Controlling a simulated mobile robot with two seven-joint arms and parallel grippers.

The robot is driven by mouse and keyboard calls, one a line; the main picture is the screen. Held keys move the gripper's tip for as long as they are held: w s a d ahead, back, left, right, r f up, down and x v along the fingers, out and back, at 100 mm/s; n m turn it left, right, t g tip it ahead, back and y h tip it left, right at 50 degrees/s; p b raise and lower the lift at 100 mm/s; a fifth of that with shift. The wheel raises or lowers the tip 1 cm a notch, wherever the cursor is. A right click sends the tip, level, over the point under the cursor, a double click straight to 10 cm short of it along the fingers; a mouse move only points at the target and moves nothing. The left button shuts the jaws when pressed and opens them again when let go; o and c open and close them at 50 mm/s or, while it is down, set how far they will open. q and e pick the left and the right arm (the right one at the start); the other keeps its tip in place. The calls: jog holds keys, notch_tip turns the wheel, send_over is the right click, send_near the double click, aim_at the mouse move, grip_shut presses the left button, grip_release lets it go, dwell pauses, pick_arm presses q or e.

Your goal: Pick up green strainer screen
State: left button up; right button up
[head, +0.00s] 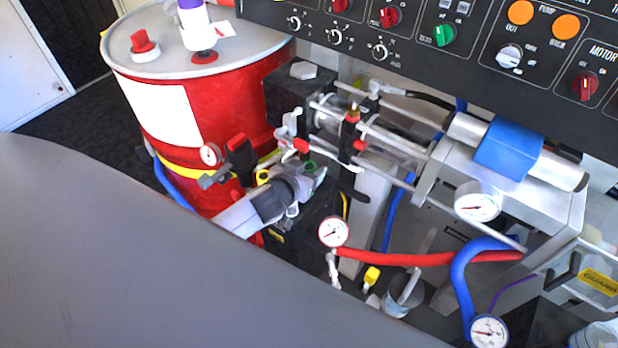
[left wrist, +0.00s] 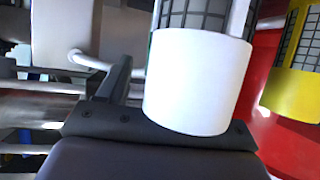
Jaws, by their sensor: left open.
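A small green piece (head: 309,167), which looks like the green strainer screen, shows in the head view just beyond my left gripper (head: 314,178); most of it is hidden. In the left wrist view a white cylinder (left wrist: 197,85) fills the space in front of my open left gripper, with a dark mesh (left wrist: 200,14) behind it and a thin green edge beside it. I cannot tell whether the cylinder touches the fingers. A yellow-ended mesh piece (left wrist: 290,95) stands at the right; its yellow ring (head: 263,176) shows in the head view. My right gripper is out of view.
A red drum (head: 225,120) stands behind my left arm. Clear cylinders with metal rods (head: 385,135), gauges (head: 333,232) and a red hose (head: 420,259) crowd the right. A control panel (head: 460,45) overhangs the back.

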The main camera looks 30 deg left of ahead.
pick_arm(q)
jog(key=shift+w, duration=0.1)
grip_shut()
dwell(0.3)
